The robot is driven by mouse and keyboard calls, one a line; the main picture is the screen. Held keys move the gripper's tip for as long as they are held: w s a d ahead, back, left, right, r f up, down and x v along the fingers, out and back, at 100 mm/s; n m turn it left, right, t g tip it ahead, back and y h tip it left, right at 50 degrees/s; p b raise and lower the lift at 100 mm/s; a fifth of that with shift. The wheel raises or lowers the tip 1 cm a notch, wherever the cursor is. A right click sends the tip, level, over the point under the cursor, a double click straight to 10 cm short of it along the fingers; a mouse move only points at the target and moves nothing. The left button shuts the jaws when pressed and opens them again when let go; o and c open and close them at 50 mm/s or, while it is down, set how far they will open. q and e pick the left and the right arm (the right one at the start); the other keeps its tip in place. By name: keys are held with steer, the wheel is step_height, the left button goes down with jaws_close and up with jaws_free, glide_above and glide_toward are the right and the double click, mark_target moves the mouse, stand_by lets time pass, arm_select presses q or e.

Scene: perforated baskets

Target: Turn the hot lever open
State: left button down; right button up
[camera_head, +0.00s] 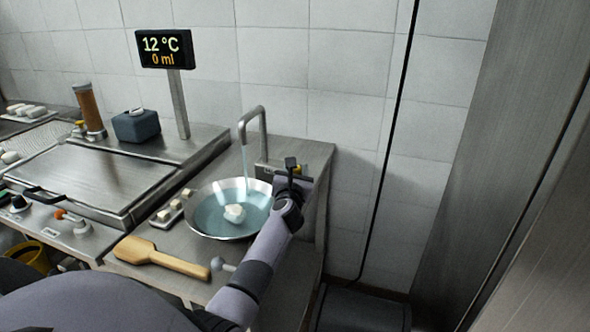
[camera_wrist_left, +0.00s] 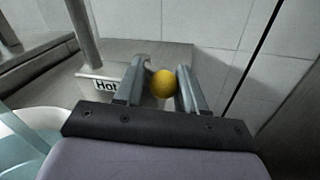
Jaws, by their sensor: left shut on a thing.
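The hot lever shows in the wrist view as a yellow ball knob (camera_wrist_left: 163,84) beside a white "Hot" label (camera_wrist_left: 105,84). My left gripper (camera_wrist_left: 160,68) has its two fingers on either side of the knob and is shut on it. In the head view my left gripper (camera_head: 291,172) is at the faucet base, just right of the spout, and mostly hides the lever. The metal faucet (camera_head: 254,112) runs a thin stream into a metal bowl (camera_head: 198,226) of water with a white lump. The display (camera_head: 164,49) reads 12 °C and 0 ml. My right gripper is not in view.
A wooden paddle (camera_head: 160,257) lies in front of the bowl. A small tray (camera_head: 172,210) with pale cubes is left of the bowl. A flat metal lid (camera_head: 85,180) and a dark box (camera_head: 136,126) stand further left. A tiled wall is close behind the faucet.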

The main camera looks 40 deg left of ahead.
mark_target(297, 172)
arm_select(q)
steer(key=shift+w+d+r, duration=0.15)
steer(key=shift+w+r, duration=0.05)
steer(key=shift+r, duration=0.2)
steer(key=c, duration=0.8)
jaws_free()
steer(key=shift+o, duration=0.5)
steer(key=shift+w+f, duration=0.2)
steer(key=shift+f, duration=0.1)
steer(key=shift+s, duration=0.1)
steer(key=shift+s, duration=0.1)
steer(key=shift+s+d+p, duration=0.3)
steer(key=shift+s+d, duration=0.05)
steer(key=shift+s, duration=0.15)
steer(key=shift+p+v, duration=0.6)
steer(key=shift+v, duration=2.25)
